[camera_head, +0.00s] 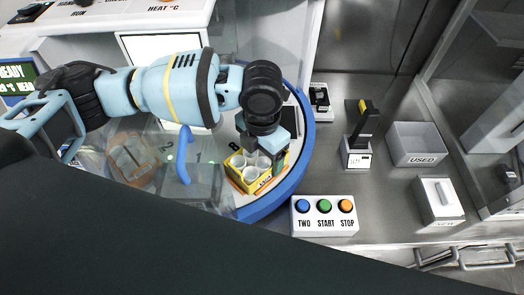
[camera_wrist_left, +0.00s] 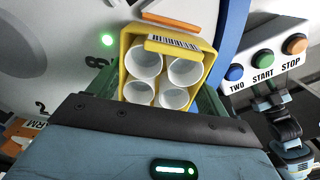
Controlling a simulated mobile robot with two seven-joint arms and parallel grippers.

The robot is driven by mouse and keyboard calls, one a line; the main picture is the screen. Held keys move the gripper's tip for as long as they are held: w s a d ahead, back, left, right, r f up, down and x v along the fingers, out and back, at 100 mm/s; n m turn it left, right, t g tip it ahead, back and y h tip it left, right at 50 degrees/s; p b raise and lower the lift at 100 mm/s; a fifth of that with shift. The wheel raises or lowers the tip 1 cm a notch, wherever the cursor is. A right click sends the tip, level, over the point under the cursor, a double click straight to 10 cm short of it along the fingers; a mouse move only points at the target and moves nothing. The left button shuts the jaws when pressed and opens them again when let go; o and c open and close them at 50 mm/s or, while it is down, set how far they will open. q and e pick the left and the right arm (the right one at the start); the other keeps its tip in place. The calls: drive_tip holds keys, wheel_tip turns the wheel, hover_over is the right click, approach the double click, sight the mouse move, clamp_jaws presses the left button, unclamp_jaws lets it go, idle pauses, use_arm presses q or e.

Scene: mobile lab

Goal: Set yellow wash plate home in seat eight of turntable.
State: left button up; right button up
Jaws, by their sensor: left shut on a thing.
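The yellow wash plate (camera_head: 250,184) is a yellow frame with several white round cups and a barcode label. My left gripper (camera_head: 262,160) points down over it, shut on its sides. In the left wrist view the yellow wash plate (camera_wrist_left: 207,58) sits between the green fingers. The turntable (camera_head: 298,178) has a white top and a blue rim. The plate is at its right part, beside the printed 8, and a green light glows by that 8 in the left wrist view. I cannot tell whether the plate rests fully in the seat.
A button box (camera_head: 324,216) marked TWO, START and STOP stands right of the turntable. Further right are a black handheld tool on a stand (camera_head: 357,155), a USED bin (camera_head: 418,146) and a white box (camera_head: 436,200). Clear covers lie left of the plate.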

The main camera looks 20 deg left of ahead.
drive_tip(key=shift+d, duration=0.1)
use_arm(q)
drive_tip(key=shift+f, duration=0.15)
drive_tip(key=o, duration=1)
drive_tip(key=shift+o, duration=0.2)
drive_tip(key=shift+r, duration=0.45)
wheel_tip(320, 180, up, 12)
drive_tip(key=shift+f+p, duration=0.25)
drive_tip(key=shift+p, duration=0.05)
use_arm(e)
drive_tip(key=shift+w+r, duration=0.3)
drive_tip(key=shift+r, duration=0.05)
drive_tip(key=shift+s, duration=0.1)
